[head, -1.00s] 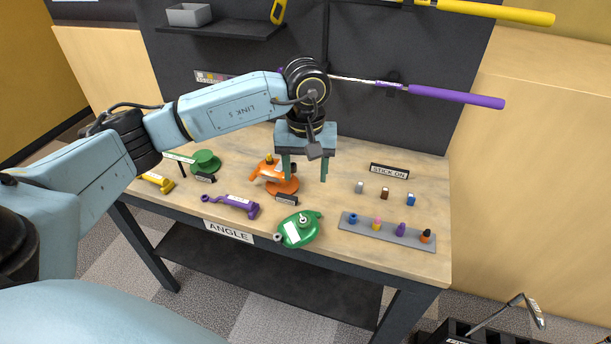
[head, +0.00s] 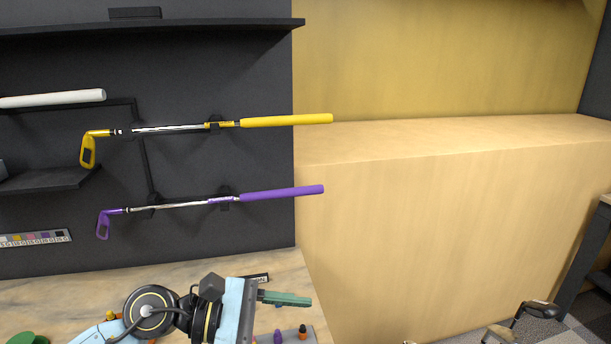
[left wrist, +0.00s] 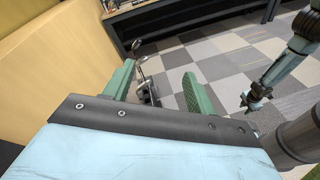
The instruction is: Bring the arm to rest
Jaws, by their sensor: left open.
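My left gripper (head: 288,299) is low in the head view, over the bench's right part, with its green fingers pointing right. In the left wrist view my left gripper (left wrist: 158,86) is open, its two green fingers apart with nothing between them. Beyond the gap, the floor and some club heads (left wrist: 140,62) show. In the left wrist view an arm that seems to be my right one reaches in at the right; its end (left wrist: 257,98) is too small to read.
A purple-grip club (head: 282,193) and a yellow-grip club (head: 287,121) hang on the dark wall panel. The wooden bench (head: 200,267) carries small coloured pieces. A wooden block (head: 400,220) stands at right. Grey checkered floor (left wrist: 225,65) is open in the wrist view.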

